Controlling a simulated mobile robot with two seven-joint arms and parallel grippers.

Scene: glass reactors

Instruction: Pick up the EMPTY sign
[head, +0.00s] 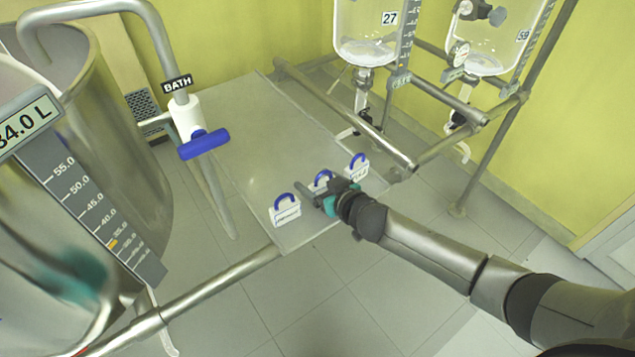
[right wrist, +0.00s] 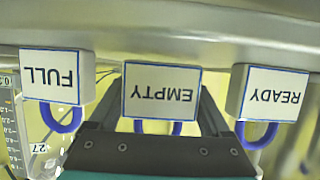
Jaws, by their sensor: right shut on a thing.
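The EMPTY sign (right wrist: 161,90) is a white plate with a blue border and a blue loop handle, upside down in the right wrist view. In the head view its blue handle (head: 322,176) shows as the middle of three signs at the table's front edge; its plate is mostly hidden by my gripper. My right gripper (head: 318,190) is shut on the EMPTY sign, its dark fingers on either side of the handle in the right wrist view. The sign still appears level with its neighbours; whether it touches the table is unclear. My left gripper is not in view.
The READY sign (right wrist: 272,94) and FULL sign (right wrist: 51,77) stand close on either side. The grey table (head: 240,130) is bare behind them. A steel tank (head: 120,150) and BATH pipe (head: 180,100) are left; glass reactors (head: 365,35) on a pipe frame are right.

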